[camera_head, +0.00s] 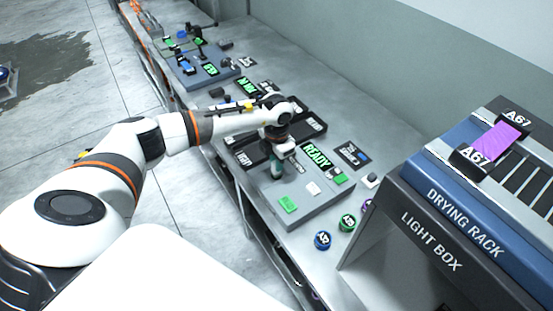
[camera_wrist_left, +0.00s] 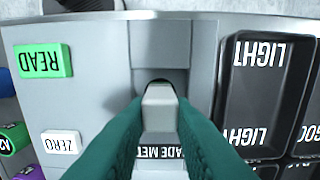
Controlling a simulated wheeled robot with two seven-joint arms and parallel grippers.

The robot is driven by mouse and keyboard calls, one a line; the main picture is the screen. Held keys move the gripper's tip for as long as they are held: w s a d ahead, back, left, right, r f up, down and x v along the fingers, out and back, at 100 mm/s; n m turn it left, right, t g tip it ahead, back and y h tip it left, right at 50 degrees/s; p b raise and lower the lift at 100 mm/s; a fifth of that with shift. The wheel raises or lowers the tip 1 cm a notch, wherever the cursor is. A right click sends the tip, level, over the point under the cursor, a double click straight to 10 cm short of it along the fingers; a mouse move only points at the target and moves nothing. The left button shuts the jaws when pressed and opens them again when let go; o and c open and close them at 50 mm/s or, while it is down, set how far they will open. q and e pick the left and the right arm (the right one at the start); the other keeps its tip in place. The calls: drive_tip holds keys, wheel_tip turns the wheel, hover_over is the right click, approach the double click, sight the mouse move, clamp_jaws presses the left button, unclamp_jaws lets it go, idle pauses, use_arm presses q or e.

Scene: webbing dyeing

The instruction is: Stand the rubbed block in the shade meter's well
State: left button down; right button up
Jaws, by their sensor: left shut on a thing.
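The shade meter (camera_head: 270,196) is a grey box on the bench with a lit READY display (camera_head: 317,156), a green READ button (camera_head: 288,204) and a white ZERO button (camera_head: 312,188). My left gripper (camera_head: 277,168) is over it, pointing down. In the left wrist view its green fingers (camera_wrist_left: 160,120) are shut on a pale grey block (camera_wrist_left: 160,103). A dark opening of the well (camera_wrist_left: 158,82) shows just beyond the block's end; I cannot tell whether the block is inside it. My right gripper is out of view.
Black trays marked LIGHT (camera_wrist_left: 262,95) lie beside the meter. Capped pots, blue (camera_head: 322,240) and green (camera_head: 347,222), stand at its near right. The light box (camera_head: 425,240) and drying rack (camera_head: 465,215), with a purple strip (camera_head: 495,140), stand at the right.

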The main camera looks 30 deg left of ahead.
use_arm(q)
drive_tip(key=c, duration=1.3)
unclamp_jaws()
drive_tip(key=shift+f, duration=0.1)
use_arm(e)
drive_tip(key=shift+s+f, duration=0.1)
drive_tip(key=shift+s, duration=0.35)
use_arm(q)
drive_tip(key=shift+o, duration=0.2)
wheel_tip(320, 180, up, 12)
drive_tip(key=b, duration=0.3)
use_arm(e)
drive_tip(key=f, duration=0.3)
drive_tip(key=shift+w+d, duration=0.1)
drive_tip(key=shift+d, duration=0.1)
